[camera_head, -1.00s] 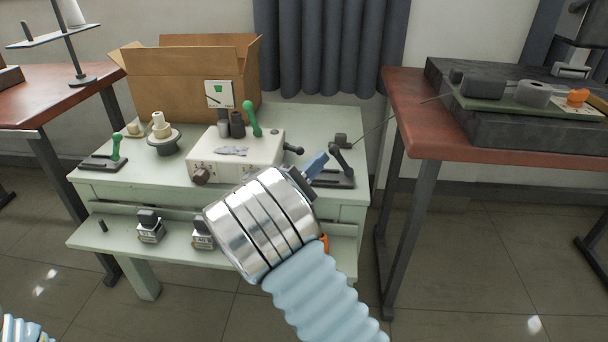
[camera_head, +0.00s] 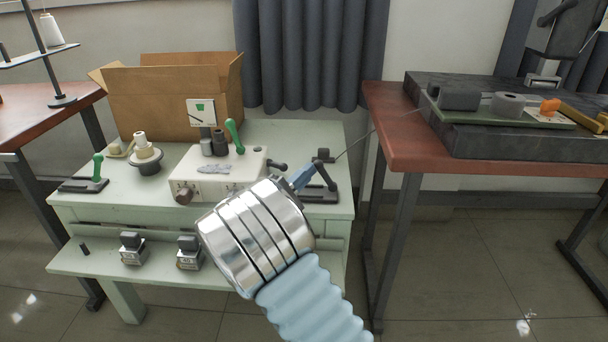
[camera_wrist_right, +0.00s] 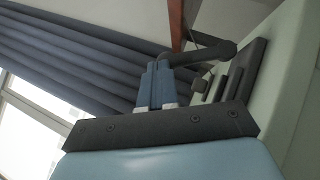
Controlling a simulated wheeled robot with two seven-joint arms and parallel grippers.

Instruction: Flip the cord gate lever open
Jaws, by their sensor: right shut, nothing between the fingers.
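The cord gate is a dark base (camera_head: 322,196) at the right end of the pale green table, with a black lever (camera_head: 327,174) standing tilted on it. A thin cord runs from it toward the right-hand table. My right gripper (camera_head: 304,175) is shut and empty, its blue fingers at the lever's left side near the upper end. In the right wrist view the shut fingers (camera_wrist_right: 158,72) reach the end of the dark lever (camera_wrist_right: 205,54). I cannot tell whether they touch. My right wrist hides part of the table front. My left gripper is out of view.
A cream control box (camera_head: 218,172) with knobs and a green lever (camera_head: 234,136) stands left of the gate. An open cardboard box (camera_head: 160,100) is behind. The red-brown table (camera_head: 400,150) at right carries a dark machine bed (camera_head: 500,140). A gap separates the tables.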

